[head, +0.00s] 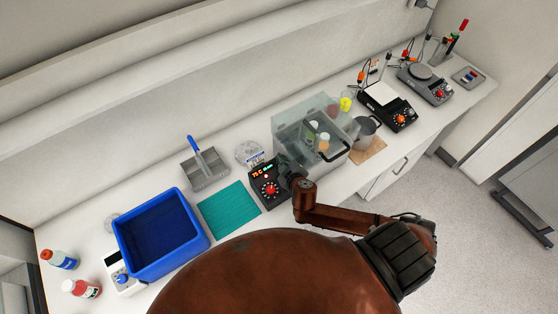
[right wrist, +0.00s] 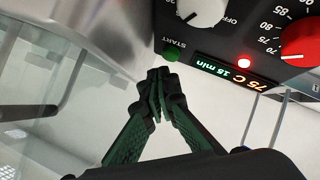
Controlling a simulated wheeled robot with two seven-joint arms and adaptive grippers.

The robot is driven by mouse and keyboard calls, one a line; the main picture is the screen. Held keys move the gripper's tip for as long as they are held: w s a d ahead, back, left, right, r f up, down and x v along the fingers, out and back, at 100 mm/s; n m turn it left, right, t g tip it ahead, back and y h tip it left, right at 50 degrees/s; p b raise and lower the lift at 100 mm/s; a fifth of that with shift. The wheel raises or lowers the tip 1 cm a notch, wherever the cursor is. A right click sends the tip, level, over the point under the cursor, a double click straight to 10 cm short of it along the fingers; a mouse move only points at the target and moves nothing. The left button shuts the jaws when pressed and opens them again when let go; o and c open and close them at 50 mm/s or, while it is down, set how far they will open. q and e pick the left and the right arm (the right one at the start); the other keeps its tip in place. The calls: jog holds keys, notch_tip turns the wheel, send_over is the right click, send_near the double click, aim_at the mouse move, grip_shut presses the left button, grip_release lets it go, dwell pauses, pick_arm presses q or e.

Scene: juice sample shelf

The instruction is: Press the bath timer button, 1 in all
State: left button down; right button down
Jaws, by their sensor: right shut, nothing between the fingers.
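The bath timer unit (head: 268,186) is a dark box with a lit display and a red knob, at the front corner of the clear water bath (head: 300,112). In the right wrist view its green START button (right wrist: 172,53) sits beside the display (right wrist: 228,72), which reads 75 C and 15 min. A red lamp (right wrist: 244,63) is lit. My right gripper (right wrist: 161,75) is shut and empty, its fingertips just below the START button. I cannot tell whether they touch it. In the head view the right gripper (head: 287,170) partly covers the unit's right side. My left gripper is out of view.
A teal mat (head: 228,210) and a blue bin (head: 204,227) lie left of the unit. A grey tray (head: 212,182) stands behind the mat. A metal pot (head: 366,131) and hotplates (head: 389,110) stand to the right. Several bottles stand in the bath.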

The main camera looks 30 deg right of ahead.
dwell(0.4)
jog(key=shift+w+f, duration=0.1)
jog(key=shift+f, duration=0.35)
jog(key=shift+w+f+b, duration=0.1)
jog(key=shift+f+b, duration=0.35)
jog(key=shift+f, duration=0.05)
dwell(0.6)
jog(key=shift+r, duration=0.1)
jog(key=shift+s+r+p, duration=0.2)
jog(key=shift+r+p, duration=0.65)
jog(key=shift+p, duration=0.1)
jog(key=r+p, duration=0.2)
jog(key=s+r+p, duration=0.1)
jog(key=r+p, duration=0.1)
jog(key=shift+s+r+p, duration=0.15)
jog(key=shift+r+p, duration=0.25)
